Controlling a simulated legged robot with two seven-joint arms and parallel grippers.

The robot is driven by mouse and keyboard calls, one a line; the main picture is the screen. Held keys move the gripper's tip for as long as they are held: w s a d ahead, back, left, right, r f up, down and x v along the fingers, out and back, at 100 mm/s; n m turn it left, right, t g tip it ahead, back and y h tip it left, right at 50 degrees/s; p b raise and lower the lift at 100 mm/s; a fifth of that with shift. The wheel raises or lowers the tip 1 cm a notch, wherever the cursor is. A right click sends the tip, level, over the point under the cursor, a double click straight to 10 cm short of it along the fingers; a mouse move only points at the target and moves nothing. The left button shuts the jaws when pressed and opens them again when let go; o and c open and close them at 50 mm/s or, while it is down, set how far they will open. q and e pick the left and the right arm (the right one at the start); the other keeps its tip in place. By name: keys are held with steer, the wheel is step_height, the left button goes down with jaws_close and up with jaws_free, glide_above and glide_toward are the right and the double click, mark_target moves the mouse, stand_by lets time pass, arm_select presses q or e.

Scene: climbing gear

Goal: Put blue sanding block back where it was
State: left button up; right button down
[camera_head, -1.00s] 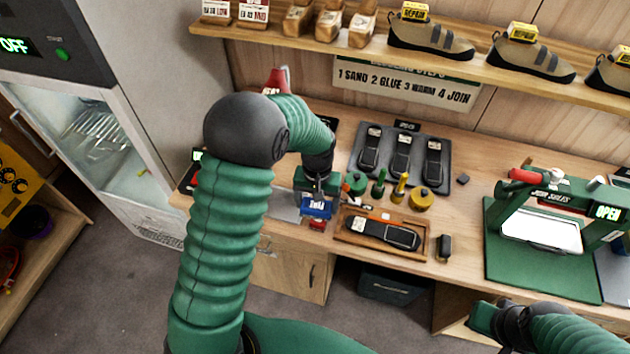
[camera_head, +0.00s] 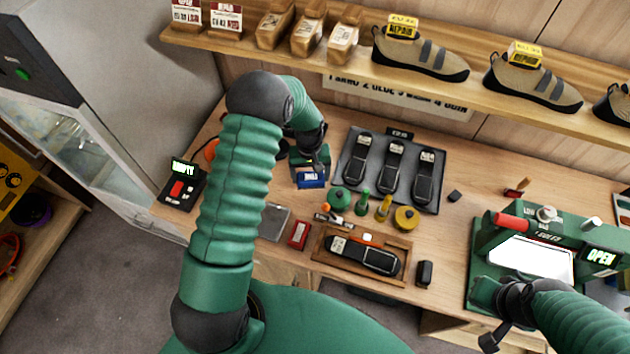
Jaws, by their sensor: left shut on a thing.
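The blue sanding block (camera_head: 311,180) is held in my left gripper (camera_head: 310,166), which points down over the workbench. The block is left of the dark tray of soles and behind the green round pot. I cannot tell whether it touches the bench. A red block (camera_head: 299,234) lies on the bench nearer to me, beside a flat grey plate (camera_head: 274,222). My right gripper (camera_head: 492,340) is at the lower right, in front of the green press; its fingers are too unclear to judge.
A dark tray (camera_head: 352,183) holds 3 soles. A wooden tray (camera_head: 322,250) holds another sole. Green and yellow pots (camera_head: 405,218) stand between them. The green press (camera_head: 487,240) is at right, its display reading OPEN. A shelf with shoes (camera_head: 420,53) runs above. A small control box (camera_head: 180,186) sits left.

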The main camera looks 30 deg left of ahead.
mark_target(311, 191)
arm_select(q)
steer(key=f, duration=0.1)
steer(key=s+f, duration=0.1)
steer(key=f+p, duration=0.1)
steer(key=shift+s+d+f, duration=0.2)
steer(key=shift+s+d, duration=0.1)
steer(key=shift+w+f, duration=0.2)
steer(key=shift+f, duration=0.4)
steer(key=shift+w+f, duration=0.2)
steer(key=shift+f, duration=0.4)
steer(key=shift+w+f, duration=0.15)
steer(key=shift+w, duration=0.05)
steer(key=o, duration=0.9)
steer(key=shift+a, duration=0.1)
steer(key=o, duration=0.4)
steer(key=shift+s, duration=0.25)
arm_select(e)
steer(key=shift+s+d+r, duration=0.1)
steer(key=shift+s+r, duration=0.3)
steer(key=shift+r, duration=0.2)
steer(key=shift+s+d+r, duration=0.1)
steer(key=shift+s+r, duration=0.25)
steer(key=shift+r, duration=0.2)
arm_select(q)
steer(key=shift+w+r, duration=0.1)
steer(key=shift+r, duration=0.1)
arm_select(e)
steer(key=shift+w+f, duration=0.1)
